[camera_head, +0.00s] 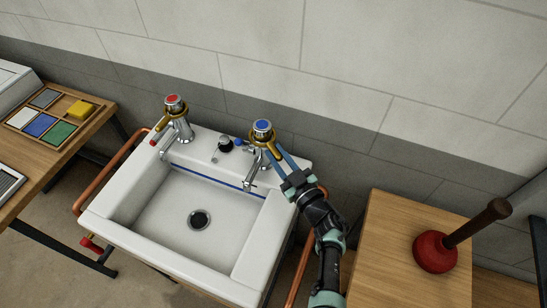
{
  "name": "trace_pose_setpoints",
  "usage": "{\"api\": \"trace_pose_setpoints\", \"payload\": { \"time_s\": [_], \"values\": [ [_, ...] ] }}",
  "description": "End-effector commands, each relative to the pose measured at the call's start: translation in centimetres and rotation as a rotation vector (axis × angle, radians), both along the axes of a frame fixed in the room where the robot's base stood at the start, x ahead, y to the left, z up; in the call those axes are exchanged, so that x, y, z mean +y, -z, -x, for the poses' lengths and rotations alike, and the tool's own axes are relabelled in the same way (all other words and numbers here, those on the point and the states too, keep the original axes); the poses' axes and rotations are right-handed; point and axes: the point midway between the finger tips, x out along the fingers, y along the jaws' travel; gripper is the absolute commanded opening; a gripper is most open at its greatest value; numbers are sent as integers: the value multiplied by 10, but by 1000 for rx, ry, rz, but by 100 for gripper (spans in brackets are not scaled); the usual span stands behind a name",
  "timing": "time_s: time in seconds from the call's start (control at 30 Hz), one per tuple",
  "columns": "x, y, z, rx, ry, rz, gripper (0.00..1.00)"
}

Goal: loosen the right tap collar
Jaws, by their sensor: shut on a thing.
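The right tap (258,160) is chrome with a blue-marked top and stands at the back right of the white sink. Its brass-yellow collar (252,141) sits just below the blue top. My gripper (270,145) reaches in from the lower right, with its long blue fingers at the collar. It is shut on the collar; the finger tips are partly hidden by the tap. The left tap (179,126) has a red-marked top and a similar yellow collar (170,115).
The white sink (125,185) has a dark drain and copper pipes at its sides. A wooden block (385,270) bearing a red plunger (435,252) stands at right. A wooden table (60,150) with a tray of coloured blocks is at left. A tiled wall closes the back.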

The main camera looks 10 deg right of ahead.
Motion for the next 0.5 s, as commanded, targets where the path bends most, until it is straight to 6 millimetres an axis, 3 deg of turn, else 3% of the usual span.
{"api": "trace_pose_setpoints", "payload": {
  "time_s": [0.5],
  "values": [
    [-16, 0, -12, -12, -239, 4, 0]
  ]
}}
